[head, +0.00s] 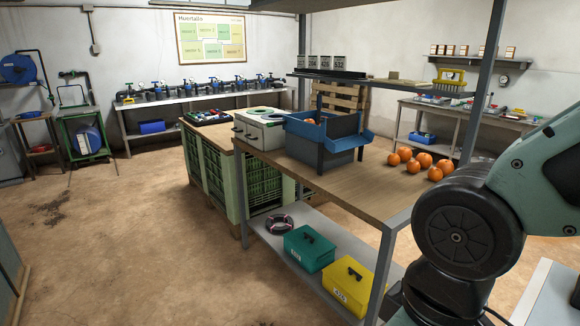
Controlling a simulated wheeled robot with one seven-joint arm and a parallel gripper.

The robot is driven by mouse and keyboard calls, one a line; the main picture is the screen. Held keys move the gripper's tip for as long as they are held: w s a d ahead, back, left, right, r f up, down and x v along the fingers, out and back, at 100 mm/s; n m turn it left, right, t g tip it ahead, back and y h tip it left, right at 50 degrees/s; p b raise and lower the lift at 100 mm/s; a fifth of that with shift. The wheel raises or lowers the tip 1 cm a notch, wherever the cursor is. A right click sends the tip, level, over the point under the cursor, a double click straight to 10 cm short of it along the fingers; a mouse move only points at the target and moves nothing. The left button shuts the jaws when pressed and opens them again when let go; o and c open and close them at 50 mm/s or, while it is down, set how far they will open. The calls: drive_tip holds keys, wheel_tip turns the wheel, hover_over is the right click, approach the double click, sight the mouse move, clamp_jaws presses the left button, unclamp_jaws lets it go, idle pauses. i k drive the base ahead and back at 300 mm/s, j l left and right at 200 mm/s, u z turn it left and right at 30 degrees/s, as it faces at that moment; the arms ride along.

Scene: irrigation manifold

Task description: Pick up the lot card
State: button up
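I cannot make out a lot card for certain in the head view. A small white label (340,295) with dark marks, too small to read, is on the front of the yellow box (357,285) on the lower shelf. Part of my arm fills the right side of the view, in front of the wooden-topped bench (345,188). My gripper is not in view, so what it holds cannot be seen.
A blue bin (325,140) and several oranges (412,165) stand on the bench. A teal box (309,249) and a dark coil (279,224) share its lower shelf (260,224). Metal posts hold an upper shelf (420,86). The floor (130,240) at left is clear.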

sight(340, 63)
drive_tip(key=i+j, duration=0.7)
drive_tip(key=i, duration=0.2)
drive_tip(key=i+j+z, duration=0.15)
drive_tip(key=i+j, duration=0.5)
drive_tip(key=i, duration=0.25)
